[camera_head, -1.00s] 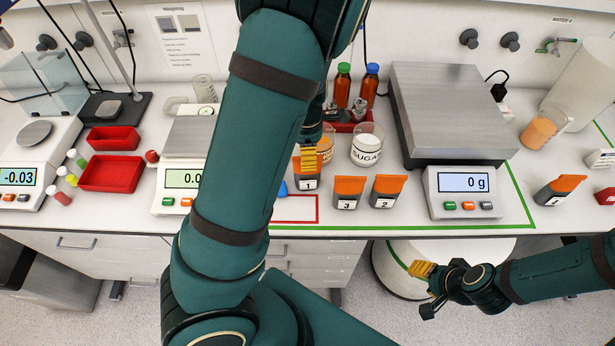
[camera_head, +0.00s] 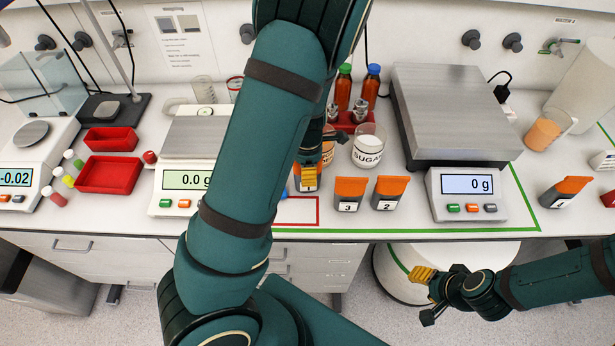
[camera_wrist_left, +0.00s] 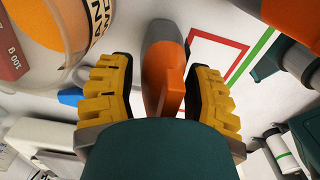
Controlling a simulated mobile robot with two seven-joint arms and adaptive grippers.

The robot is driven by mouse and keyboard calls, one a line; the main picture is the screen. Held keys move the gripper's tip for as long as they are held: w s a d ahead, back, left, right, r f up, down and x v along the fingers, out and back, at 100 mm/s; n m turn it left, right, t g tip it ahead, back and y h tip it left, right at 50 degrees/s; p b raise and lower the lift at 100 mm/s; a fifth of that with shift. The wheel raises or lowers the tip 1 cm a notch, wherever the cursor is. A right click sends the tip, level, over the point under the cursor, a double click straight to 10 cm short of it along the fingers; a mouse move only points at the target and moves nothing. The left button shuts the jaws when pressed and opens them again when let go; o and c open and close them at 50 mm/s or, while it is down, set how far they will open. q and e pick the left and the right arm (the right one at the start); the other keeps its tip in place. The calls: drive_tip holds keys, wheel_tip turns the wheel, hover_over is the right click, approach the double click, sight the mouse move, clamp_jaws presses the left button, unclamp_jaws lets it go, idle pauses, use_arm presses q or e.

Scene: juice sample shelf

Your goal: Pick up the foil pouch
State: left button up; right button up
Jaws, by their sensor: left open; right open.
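Several grey foil pouches with orange tops stand at the front of the bench. Pouch 3 (camera_head: 349,193) and pouch 2 (camera_head: 388,191) stand beside each other. Another pouch (camera_head: 562,191) leans at the far right. My left gripper (camera_head: 309,177) is low over pouch 1, largely covering it in the head view. In the left wrist view, the orange and grey pouch (camera_wrist_left: 163,72) lies between the open yellow fingers of my left gripper (camera_wrist_left: 160,97), with a gap visible on each side. My right gripper (camera_head: 423,275) is open and empty, below the bench's front edge.
A sugar beaker (camera_head: 368,150) and a red rack with brown bottles (camera_head: 343,90) stand close behind the left gripper. A large scale (camera_head: 468,184) is to the right, a smaller scale (camera_head: 185,181) to the left. A red outlined square (camera_head: 316,212) lies in front.

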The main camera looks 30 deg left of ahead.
use_arm(q)
clamp_jaws()
